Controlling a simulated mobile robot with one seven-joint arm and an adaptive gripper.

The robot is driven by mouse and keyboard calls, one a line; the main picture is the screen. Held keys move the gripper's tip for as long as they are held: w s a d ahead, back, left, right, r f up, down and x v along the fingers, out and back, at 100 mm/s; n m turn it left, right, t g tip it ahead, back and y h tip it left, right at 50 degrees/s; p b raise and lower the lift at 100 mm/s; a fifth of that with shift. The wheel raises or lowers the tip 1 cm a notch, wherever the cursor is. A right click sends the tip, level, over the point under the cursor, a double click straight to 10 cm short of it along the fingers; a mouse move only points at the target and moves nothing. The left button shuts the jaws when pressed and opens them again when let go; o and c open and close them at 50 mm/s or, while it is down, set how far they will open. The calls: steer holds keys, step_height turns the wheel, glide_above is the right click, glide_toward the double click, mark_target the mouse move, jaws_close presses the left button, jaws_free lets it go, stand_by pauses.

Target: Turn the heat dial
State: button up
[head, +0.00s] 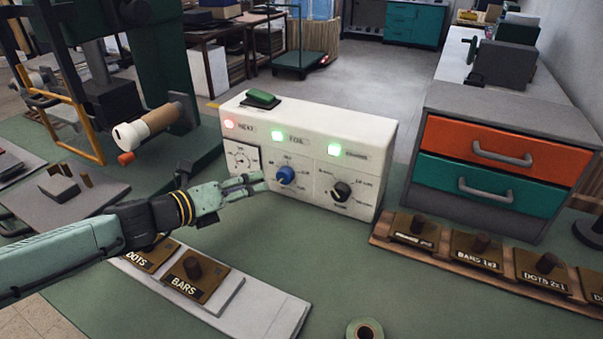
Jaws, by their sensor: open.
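A white control box (310,130) stands on the green bench. Its left section is labelled HEAT, with a red light (229,124) above a small white dial face with black markings (241,157). The middle section has a green light and a blue knob (285,175); the right section has a green light and a black knob (341,190). My gripper (264,182) is open and appears empty, in front of the box's lower left part. Its fingertips point right, just left of the blue knob; I cannot tell whether they touch it. My gripper and wrist cover part of the box's lower left front.
Wooden-knobbed plates marked DOTS (150,257) and BARS (195,277) lie on a pale strip in front. A rack of similar plates (475,248) and a drawer cabinet (500,105) stand right. A green press (165,60) stands left. A green tape roll (365,329) lies at the front edge.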

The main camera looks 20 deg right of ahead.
mark_target(282, 178)
steer(key=p+x, duration=0.1)
steer(key=x, duration=0.6)
steer(key=f+p+x, duration=0.1)
steer(key=x, duration=0.2)
steer(key=shift+w+p, duration=0.25)
steer(key=shift+p, duration=0.1)
steer(key=shift+c, duration=0.3)
steer(key=c, duration=1.1)
